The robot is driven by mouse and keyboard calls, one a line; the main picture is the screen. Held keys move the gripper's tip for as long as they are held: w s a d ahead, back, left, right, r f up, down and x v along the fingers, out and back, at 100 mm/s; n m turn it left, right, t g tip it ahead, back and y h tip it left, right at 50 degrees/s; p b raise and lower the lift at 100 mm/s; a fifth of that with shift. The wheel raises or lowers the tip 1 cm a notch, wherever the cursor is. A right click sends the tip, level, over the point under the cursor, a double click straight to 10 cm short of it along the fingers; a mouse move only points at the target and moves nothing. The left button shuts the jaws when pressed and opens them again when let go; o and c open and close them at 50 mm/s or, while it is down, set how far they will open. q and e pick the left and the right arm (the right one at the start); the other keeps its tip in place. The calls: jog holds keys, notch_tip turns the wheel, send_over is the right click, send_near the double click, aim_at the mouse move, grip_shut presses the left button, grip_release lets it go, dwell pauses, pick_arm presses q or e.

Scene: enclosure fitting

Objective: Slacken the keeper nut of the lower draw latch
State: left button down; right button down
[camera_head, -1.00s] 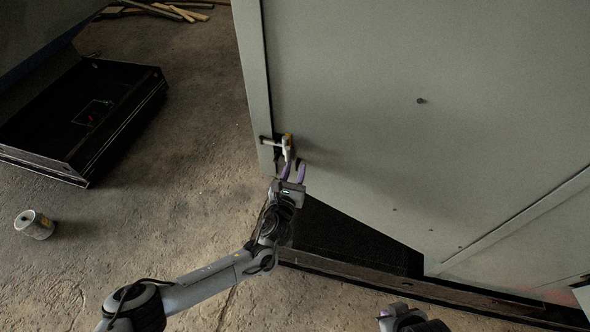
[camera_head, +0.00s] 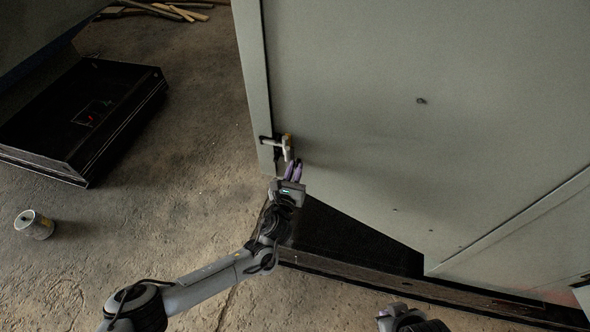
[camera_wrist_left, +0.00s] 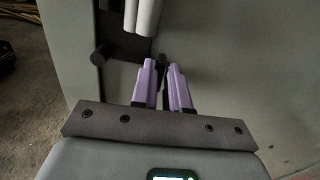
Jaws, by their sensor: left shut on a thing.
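The draw latch (camera_head: 287,146) sits low on the left edge of the grey cabinet door. It has a pale lever with a yellowish end and a dark bar to its left. The pale lever (camera_wrist_left: 146,15) shows at the top of the left wrist view, beside a dark latch plate (camera_wrist_left: 118,40). My left gripper (camera_head: 294,166) is just below the lever. Its purple fingers (camera_wrist_left: 163,72) are nearly together on a small dark part (camera_wrist_left: 163,62), mostly hidden between them, which may be the keeper nut.
The cabinet door (camera_head: 430,110) fills the right side, with a dark opening (camera_head: 350,240) under it. Wooden sticks (camera_head: 170,10) lie at the back.

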pick_arm(q)
jog(key=n, duration=0.3)
jog(key=shift+a+f+n, duration=0.1)
jog(key=shift+n, duration=0.2)
jog(key=n+b, duration=0.1)
jog(key=n, duration=0.7)
jog(key=n+b, duration=0.1)
jog(key=n, duration=0.7)
jog(key=n+b, duration=0.1)
jog(key=n, duration=0.7)
jog(key=shift+f+n, duration=0.25)
jog(key=shift+n, duration=0.05)
jog(key=shift+b, duration=0.3)
jog(key=c, duration=1.2)
grip_release()
